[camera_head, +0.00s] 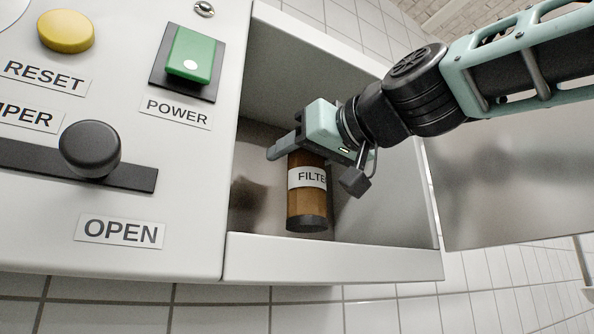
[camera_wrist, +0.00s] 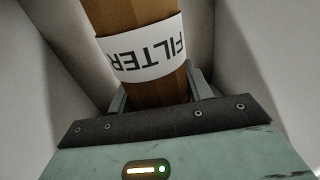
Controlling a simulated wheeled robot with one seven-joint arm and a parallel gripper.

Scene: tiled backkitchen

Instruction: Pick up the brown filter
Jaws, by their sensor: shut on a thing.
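The brown filter (camera_head: 306,206) is an upright cylinder with a white label reading FILTER and a dark lower end. It is inside the open compartment of the white cabinet. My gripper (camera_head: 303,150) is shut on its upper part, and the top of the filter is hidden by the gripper. In the wrist view the filter (camera_wrist: 140,58) stands between the two fingers of my gripper (camera_wrist: 155,90), its label upside down. I cannot tell whether the filter's lower end touches the compartment floor.
The compartment's front lip (camera_head: 330,259) runs below the filter, and its walls stand close around. An open metal door (camera_head: 520,185) is at the right. The panel at left carries a yellow RESET button (camera_head: 66,32), a green POWER switch (camera_head: 190,55) and a black slider knob (camera_head: 90,148).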

